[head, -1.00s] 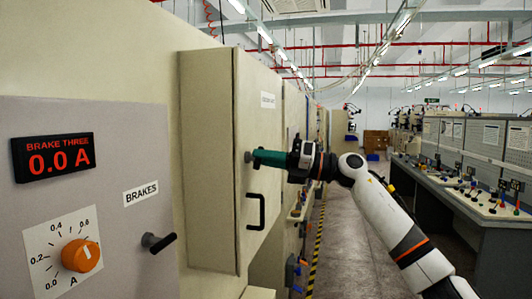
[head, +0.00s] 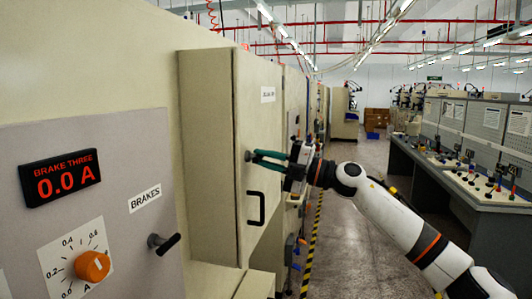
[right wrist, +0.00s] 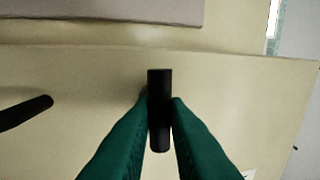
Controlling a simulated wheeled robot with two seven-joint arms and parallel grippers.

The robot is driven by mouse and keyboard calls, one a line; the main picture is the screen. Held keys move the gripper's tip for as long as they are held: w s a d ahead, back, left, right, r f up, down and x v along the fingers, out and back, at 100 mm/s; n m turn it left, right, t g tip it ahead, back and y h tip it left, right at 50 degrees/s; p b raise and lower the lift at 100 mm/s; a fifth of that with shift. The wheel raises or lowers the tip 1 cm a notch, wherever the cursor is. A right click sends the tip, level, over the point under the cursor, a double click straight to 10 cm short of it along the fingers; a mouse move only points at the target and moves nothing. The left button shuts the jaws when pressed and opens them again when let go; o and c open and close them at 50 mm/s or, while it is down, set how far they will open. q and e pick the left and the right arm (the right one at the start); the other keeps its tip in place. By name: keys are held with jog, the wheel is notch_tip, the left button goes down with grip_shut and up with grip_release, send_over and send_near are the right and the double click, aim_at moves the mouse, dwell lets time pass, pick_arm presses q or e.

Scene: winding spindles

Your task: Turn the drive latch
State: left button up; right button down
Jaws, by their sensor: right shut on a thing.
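The drive latch is a small dark knob (head: 248,156) on the face of the beige cabinet door (head: 258,130), above its black pull handle (head: 255,208). My right gripper (head: 256,157) has green fingers and is shut on the latch, one finger above the other in the head view. In the right wrist view the latch's black bar (right wrist: 159,110) stands between the two green fingertips (right wrist: 159,112), running up and down the picture. The pull handle shows there at the left edge (right wrist: 25,112). My left gripper is not in view.
A grey panel at the left carries a red "BRAKE THREE 0.0 A" display (head: 60,177), an orange dial (head: 92,266) and a black BRAKES lever (head: 164,243). An aisle runs along a yellow-black floor stripe (head: 313,250). Workbenches (head: 455,180) stand at the right.

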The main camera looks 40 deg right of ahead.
jog(key=shift+m, duration=0.3)
jog(key=c, duration=1.4)
grip_release()
jog(key=b+v, duration=0.8)
jog(key=v, duration=0.4)
jog(key=shift+b, duration=0.35)
jog(key=shift+f, duration=0.1)
